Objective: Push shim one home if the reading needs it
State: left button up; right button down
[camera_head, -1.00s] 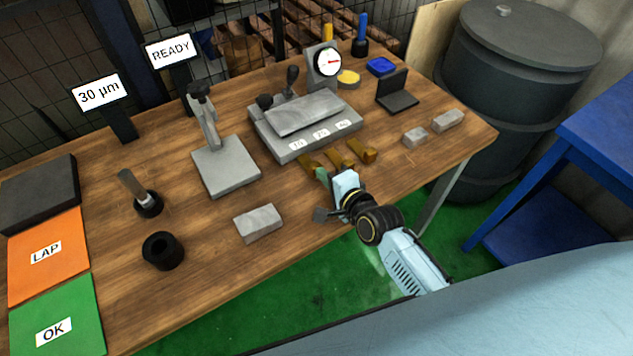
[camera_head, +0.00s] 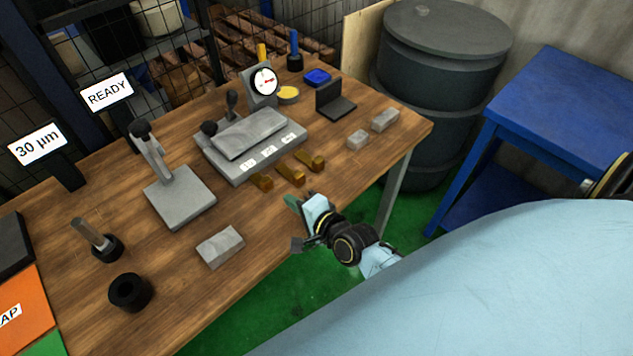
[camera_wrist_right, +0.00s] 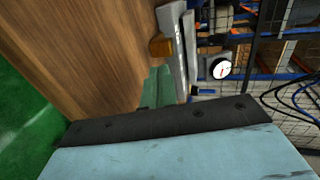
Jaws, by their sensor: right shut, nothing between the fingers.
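Three brass shims stick out of the front of the grey block with a tilted plate (camera_head: 254,155): the left shim (camera_head: 263,182), the middle shim (camera_head: 291,174) and the right shim (camera_head: 312,161). Small labels sit above them, too small to read surely. My right gripper (camera_head: 291,203) is shut and empty at the table's front edge, apart from the left shim. In the right wrist view its green fingers (camera_wrist_right: 158,88) point toward a brass shim (camera_wrist_right: 160,46). A dial gauge (camera_head: 264,81) with a red needle stands behind the block. One sign (camera_head: 37,145) reads 30 µm. My left gripper is not in view.
A READY sign (camera_head: 107,92) stands at the back left. A grey stand (camera_head: 180,198), a loose grey block (camera_head: 220,247) and a black ring (camera_head: 130,292) lie left of my right gripper. Two small grey blocks lie at right. The front strip of table is partly clear.

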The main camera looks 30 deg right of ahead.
jog(key=v, duration=0.7)
jog(key=shift+p, duration=0.3)
jog(key=shift+s, duration=0.1)
